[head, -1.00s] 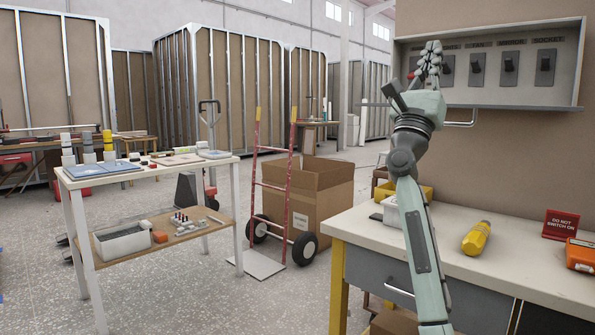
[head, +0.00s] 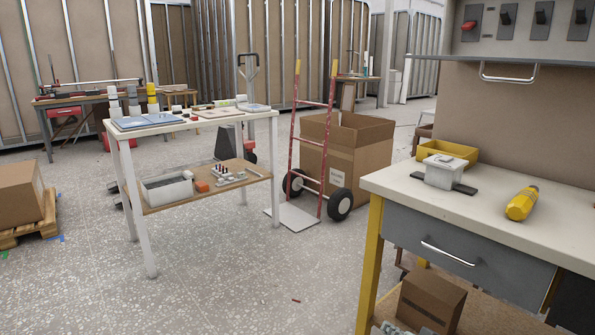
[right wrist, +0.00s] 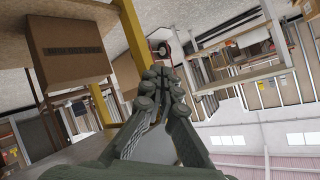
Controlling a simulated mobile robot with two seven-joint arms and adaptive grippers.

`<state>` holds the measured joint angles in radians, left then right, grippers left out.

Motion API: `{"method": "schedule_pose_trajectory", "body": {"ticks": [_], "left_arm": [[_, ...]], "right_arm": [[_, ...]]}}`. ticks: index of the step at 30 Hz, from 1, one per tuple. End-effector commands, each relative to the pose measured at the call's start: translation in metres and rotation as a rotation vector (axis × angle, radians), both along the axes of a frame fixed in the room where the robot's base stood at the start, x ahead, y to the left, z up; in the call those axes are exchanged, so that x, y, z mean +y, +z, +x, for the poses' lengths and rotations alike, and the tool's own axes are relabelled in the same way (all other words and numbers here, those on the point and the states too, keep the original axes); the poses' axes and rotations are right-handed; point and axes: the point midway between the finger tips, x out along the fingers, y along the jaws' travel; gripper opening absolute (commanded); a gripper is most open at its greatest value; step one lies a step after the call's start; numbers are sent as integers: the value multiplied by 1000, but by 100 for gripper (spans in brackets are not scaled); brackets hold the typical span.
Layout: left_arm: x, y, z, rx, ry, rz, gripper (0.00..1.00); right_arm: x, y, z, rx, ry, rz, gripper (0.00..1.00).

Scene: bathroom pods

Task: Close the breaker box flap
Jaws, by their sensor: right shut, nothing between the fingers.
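The breaker box (head: 529,20) is on the wall at the top right of the head view, cut off by the frame. Its switches are exposed, one with a red lever. Its flap (head: 540,61) hangs open, seen nearly edge-on as a thin ledge with a metal handle (head: 508,76) under it. My right gripper (right wrist: 165,85) is shut and empty in the right wrist view, its fingertips together. In the head view only a small part of it (head: 392,328) shows at the bottom edge, low by the workbench and well away from the flap. My left gripper is out of view.
The workbench (head: 400,186) below the box holds a yellow bottle (head: 522,203), a white-grey box (head: 444,170) and a yellow bin (head: 462,150). A cardboard carton (head: 431,300) is on its lower shelf. A hand truck (head: 308,150) and white table (head: 190,121) stand left.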

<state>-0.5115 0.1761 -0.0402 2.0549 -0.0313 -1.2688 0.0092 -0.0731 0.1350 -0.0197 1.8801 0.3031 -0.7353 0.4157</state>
Motion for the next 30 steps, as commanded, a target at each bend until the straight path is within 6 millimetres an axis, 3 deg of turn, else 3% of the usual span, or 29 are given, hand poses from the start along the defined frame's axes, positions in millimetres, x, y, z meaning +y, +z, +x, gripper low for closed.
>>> {"method": "schedule_pose_trajectory", "body": {"ticks": [1,6,9,12,15,20,30], "left_arm": [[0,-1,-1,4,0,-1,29],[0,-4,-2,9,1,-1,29],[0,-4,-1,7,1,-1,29],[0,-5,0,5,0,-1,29],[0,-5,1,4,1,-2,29],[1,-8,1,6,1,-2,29],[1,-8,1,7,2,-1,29]], "right_arm": [[-4,-31,-29,85,28,-81,0],[-25,-111,-129,359,146,-344,0],[-39,-142,-187,506,221,-469,0],[-51,-160,-234,621,284,-561,0],[-59,-169,-265,699,328,-618,0],[-65,-173,-283,745,356,-652,0],[-64,-173,-283,745,356,-651,0]]}}
